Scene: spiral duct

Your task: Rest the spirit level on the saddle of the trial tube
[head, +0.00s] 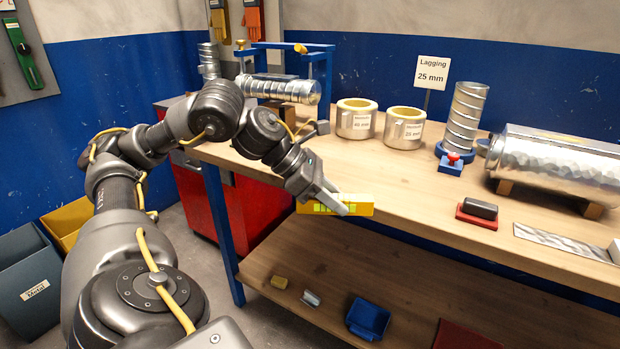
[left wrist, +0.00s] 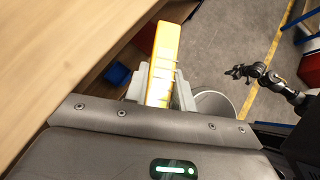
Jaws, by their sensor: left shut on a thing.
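My left gripper (head: 328,203) is shut on the yellow spirit level (head: 362,208), which has green vial windows. It holds the level clear of the bench, by its front edge. In the left wrist view the level (left wrist: 165,50) sits between the fingers (left wrist: 158,95). A spiral metal tube (head: 290,90) lies level at the blue frame at the back; my left arm partly hides what is below it. A large foil-covered tube (head: 560,160) lies on wooden blocks at right. I cannot tell which is the trial tube. My right gripper (left wrist: 239,72) shows small in the left wrist view, its jaws unclear.
Two insulation rings (head: 356,118) stand on the bench (head: 400,185) beside the "Lagging 25 mm" sign (head: 432,73). An upright spiral tube (head: 465,118) stands in a blue base. A red pad with a dark block (head: 480,210) and a metal strip (head: 565,243) lie near the front. A lower shelf (head: 310,255) holds small items.

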